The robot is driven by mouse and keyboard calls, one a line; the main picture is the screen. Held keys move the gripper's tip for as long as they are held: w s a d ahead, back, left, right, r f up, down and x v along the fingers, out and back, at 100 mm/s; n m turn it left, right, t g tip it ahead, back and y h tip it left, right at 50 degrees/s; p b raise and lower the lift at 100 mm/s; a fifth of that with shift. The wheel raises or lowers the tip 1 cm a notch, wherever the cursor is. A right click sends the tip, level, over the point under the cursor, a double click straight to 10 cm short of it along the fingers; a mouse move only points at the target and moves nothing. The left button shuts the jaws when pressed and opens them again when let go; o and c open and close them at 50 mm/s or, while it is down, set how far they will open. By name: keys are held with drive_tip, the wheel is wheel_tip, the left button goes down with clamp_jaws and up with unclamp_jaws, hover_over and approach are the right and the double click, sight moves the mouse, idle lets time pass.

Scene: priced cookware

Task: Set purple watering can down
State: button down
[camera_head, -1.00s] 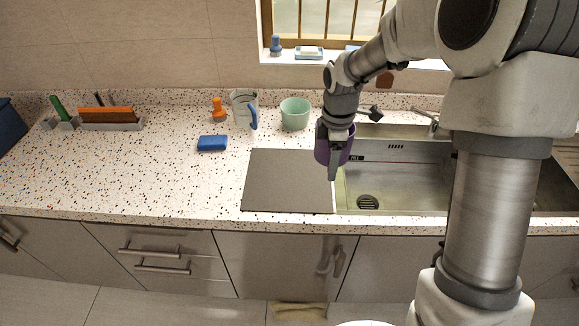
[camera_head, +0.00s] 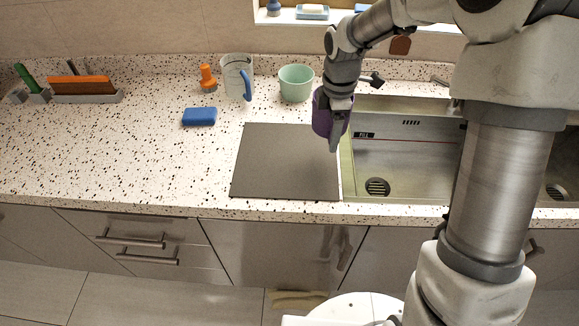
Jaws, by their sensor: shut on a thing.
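The purple watering can (camera_head: 321,118) is held by my gripper (camera_head: 335,143) near the right edge of the grey mat and the left end of the sink. My gripper points downward and is shut on the can. The gripper and wrist hide much of the can, including its right side. I cannot tell whether the can's base touches anything. The grey mat (camera_head: 285,165) lies flat on the speckled counter and is bare.
A steel sink (camera_head: 410,160) opens right of the mat. Behind the mat stand a mint bowl (camera_head: 296,84), a clear jug with a blue handle (camera_head: 238,78) and an orange-topped brush (camera_head: 208,78). A blue sponge (camera_head: 199,116) lies to the left. The left counter (camera_head: 110,150) is largely clear.

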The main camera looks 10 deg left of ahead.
drive_tip(key=s+a+f, duration=0.4)
drive_tip(key=s, duration=0.1)
drive_tip(key=s+a+f, duration=0.2)
drive_tip(key=a, duration=0.1)
drive_tip(key=shift+s+a, duration=0.1)
drive_tip(key=shift+s, duration=0.1)
drive_tip(key=shift+s+a+f, duration=0.25)
drive_tip(key=shift+s+f, duration=0.1)
drive_tip(key=shift+f, duration=1.95)
drive_tip(key=shift+f, duration=0.15)
unclamp_jaws()
